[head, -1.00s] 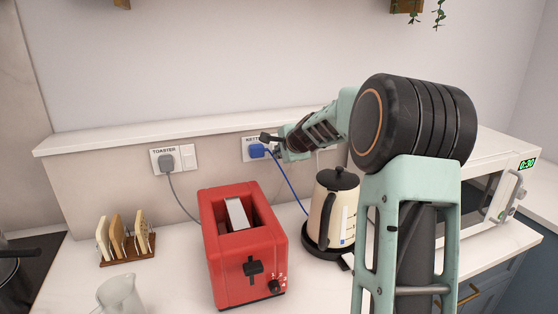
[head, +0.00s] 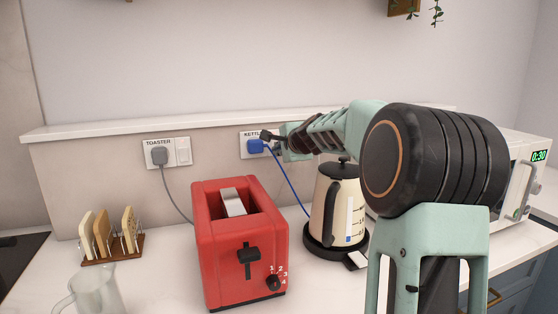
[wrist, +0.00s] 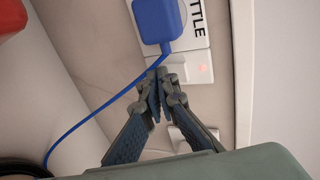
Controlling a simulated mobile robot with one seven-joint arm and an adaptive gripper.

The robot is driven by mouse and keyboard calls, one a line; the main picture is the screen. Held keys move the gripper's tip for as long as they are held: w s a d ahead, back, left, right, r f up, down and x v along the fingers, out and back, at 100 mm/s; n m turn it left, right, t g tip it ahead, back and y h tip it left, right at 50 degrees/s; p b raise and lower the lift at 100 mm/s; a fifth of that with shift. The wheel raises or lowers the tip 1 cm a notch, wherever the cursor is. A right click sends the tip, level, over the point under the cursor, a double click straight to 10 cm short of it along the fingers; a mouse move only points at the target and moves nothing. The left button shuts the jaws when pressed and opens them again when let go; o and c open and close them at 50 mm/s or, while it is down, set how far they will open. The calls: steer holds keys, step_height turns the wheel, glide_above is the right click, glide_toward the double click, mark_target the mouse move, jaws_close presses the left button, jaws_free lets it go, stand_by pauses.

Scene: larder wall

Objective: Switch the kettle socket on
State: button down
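The kettle socket (head: 245,135) is on the wall at the back, labelled KETTLE, with a blue plug (head: 255,146) in it. In the head view my gripper (head: 274,138) hides the switch. The cream kettle (head: 338,205) stands on its black base below.
A red toaster (head: 240,245) stands left of the kettle; its socket (head: 160,155) with a grey plug is on the wall to the left. A toast rack (head: 112,250), a glass jug (head: 95,292) and a white microwave (head: 510,200) share the counter. A ledge (head: 100,130) runs above the sockets.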

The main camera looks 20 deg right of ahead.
steer(key=shift+a+f+t+b, duration=0.1)
steer(key=shift+t+b, duration=0.3)
steer(key=shift+b, duration=1.4)
